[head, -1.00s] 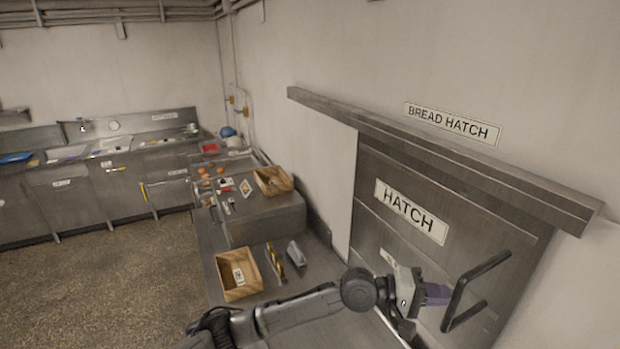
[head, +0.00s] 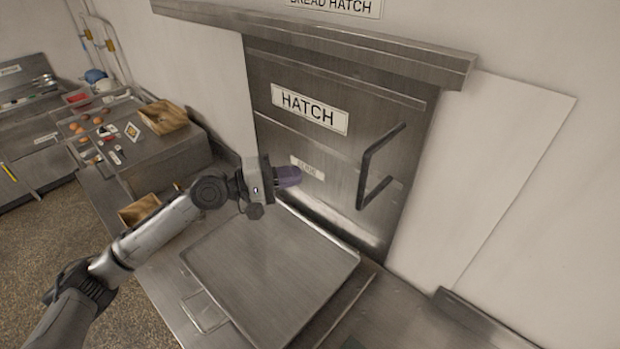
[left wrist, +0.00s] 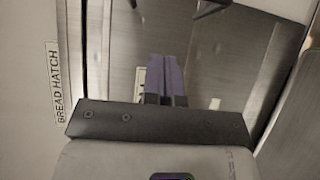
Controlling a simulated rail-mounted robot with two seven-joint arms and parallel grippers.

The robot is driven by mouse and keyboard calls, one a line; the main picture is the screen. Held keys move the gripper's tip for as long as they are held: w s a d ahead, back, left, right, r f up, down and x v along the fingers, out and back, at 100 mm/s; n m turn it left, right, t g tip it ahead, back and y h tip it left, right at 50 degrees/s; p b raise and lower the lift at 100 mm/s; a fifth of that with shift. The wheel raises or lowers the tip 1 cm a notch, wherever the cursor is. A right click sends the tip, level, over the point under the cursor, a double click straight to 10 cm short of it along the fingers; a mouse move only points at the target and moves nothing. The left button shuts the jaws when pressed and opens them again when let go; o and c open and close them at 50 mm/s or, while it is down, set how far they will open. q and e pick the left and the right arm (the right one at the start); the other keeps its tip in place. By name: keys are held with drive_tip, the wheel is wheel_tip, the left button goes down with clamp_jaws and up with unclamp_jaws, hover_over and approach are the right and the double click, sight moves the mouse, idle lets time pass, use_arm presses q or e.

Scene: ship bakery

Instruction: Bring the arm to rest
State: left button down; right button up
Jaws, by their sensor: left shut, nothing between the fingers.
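My left arm comes in from the left in the head view. Its gripper (head: 290,177) has purple fingers and is shut and empty. It is in the air in front of the steel hatch door (head: 330,150), to the left of the dark door handle (head: 378,170) and apart from it. The left wrist view shows the purple fingers (left wrist: 165,80) together, pointing toward the door. My right gripper is not in view.
A flat steel tray-like plate (head: 270,270) lies on the counter below the gripper. An open cardboard box (head: 140,210) is partly behind my arm. Another box (head: 165,117) and small items stand on the raised counter at the back left.

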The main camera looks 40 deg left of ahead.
use_arm(q)
drive_tip(key=shift+s+a, duration=0.4)
drive_tip(key=shift+s, duration=0.15)
